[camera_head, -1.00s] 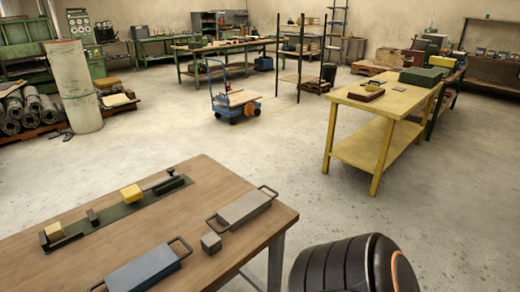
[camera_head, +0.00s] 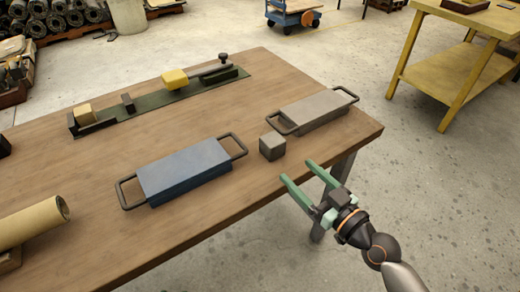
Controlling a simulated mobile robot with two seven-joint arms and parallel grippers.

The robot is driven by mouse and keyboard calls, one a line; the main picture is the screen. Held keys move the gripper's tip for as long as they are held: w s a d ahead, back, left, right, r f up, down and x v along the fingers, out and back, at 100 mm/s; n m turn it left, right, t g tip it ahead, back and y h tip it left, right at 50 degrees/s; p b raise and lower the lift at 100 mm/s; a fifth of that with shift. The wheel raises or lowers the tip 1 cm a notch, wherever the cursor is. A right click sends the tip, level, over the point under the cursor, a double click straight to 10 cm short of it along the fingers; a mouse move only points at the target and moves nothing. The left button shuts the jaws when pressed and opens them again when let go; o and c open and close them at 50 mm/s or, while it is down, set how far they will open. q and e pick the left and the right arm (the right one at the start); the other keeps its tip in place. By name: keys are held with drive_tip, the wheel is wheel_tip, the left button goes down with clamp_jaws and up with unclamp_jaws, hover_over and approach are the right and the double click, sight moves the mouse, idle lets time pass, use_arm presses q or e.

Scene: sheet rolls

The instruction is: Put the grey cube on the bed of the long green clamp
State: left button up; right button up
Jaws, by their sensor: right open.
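The grey cube (camera_head: 272,146) sits on the wooden table, just in front of the near-left end of the grey block with handles. The long green clamp (camera_head: 160,101) lies at the back of the table, with a yellow block (camera_head: 174,78) on it towards the right and a tan block (camera_head: 84,114) at its left end. My right gripper (camera_head: 302,171) is open and empty, with green fingers pointing up and left at the table's right front edge. It is apart from the cube, to its lower right. My left gripper is not in view.
A blue block with handles (camera_head: 185,170) lies left of the cube. The grey block with handles (camera_head: 314,112) lies behind and right of it. A cardboard roll (camera_head: 30,222) is at the left front. Bare wooden tabletop (camera_head: 110,245) lies in front.

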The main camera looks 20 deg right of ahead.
sight(279, 146)
drive_tip(key=shift+w+d+r, duration=0.2)
drive_tip(key=shift+w, duration=0.1)
drive_tip(key=p+x, duration=0.1)
drive_tip(key=x, duration=0.4)
drive_tip(key=shift+w+a+r, duration=0.1)
drive_tip(key=shift+w+r, duration=0.05)
drive_tip(key=shift+w, duration=0.25)
drive_tip(key=shift+x, duration=2.95)
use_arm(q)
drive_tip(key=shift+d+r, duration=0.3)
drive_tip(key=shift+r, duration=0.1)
use_arm(e)
drive_tip(key=shift+r, duration=0.2)
drive_tip(key=c, duration=0.6)
clamp_jaws()
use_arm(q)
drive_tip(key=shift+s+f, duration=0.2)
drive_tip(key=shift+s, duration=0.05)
use_arm(e)
drive_tip(key=shift+r, duration=0.1)
